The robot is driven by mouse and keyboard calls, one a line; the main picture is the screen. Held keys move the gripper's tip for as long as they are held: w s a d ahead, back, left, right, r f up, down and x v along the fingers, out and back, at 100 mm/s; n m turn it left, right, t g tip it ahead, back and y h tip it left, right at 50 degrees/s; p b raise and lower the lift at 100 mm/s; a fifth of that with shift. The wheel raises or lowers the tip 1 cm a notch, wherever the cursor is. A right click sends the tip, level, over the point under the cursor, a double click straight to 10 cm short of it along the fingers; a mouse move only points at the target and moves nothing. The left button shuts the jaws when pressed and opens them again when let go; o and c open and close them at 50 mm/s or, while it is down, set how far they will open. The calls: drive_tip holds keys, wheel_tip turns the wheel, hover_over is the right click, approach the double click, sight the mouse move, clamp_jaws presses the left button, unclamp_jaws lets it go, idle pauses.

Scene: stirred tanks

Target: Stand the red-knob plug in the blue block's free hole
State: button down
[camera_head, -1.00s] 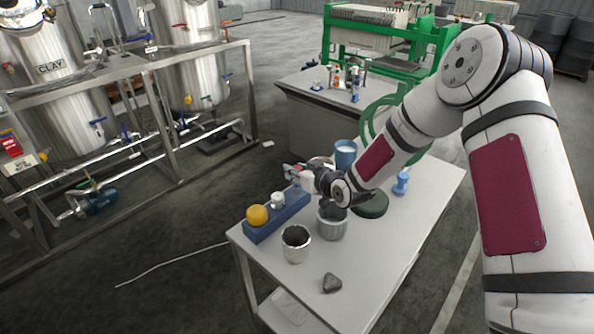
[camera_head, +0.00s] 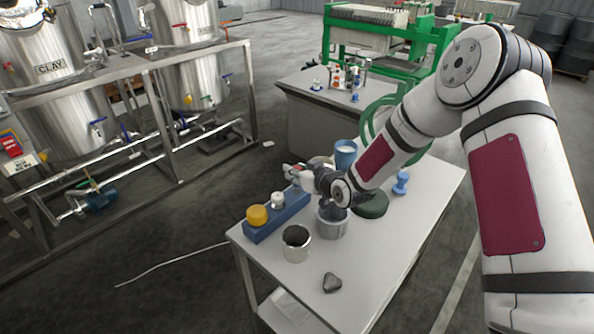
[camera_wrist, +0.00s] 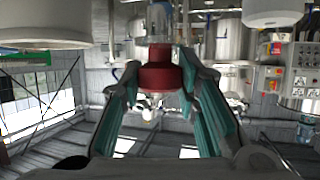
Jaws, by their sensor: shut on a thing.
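The blue block (camera_head: 292,212) lies near the left edge of the grey table. A yellow-knobbed plug (camera_head: 257,215) and a white-knobbed plug (camera_head: 278,200) stand in it. My gripper (camera_head: 292,170) reaches leftward over the block's far end, and hides any free hole there. In the wrist view my gripper (camera_wrist: 160,72) is shut on the red-knob plug (camera_wrist: 160,77). The red knob sits between the two fingers, and its pale stem runs toward the top of that picture. Whether the stem touches the block cannot be told.
A metal cup (camera_head: 296,244), a grey pot (camera_head: 332,222), a dark stone-like piece (camera_head: 332,283), a blue cup (camera_head: 345,155), a dark green round object (camera_head: 371,205) and a blue spool-like piece (camera_head: 401,183) stand on the table (camera_head: 385,240). Its right front part is clear.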

drive_tip(key=shift+f+b, duration=0.55)
drive_tip(key=shift+f, duration=1.05)
drive_tip(key=shift+r, duration=0.1)
drive_tip(key=shift+r+p, duration=0.45)
drive_tip(key=shift+r, duration=0.75)
drive_tip(key=shift+f+b, duration=0.4)
drive_tip(key=shift+f, duration=0.9)
idle(0.8)
drive_tip(key=c, duration=1.1)
unclamp_jaws()
drive_tip(key=v, duration=1.2)
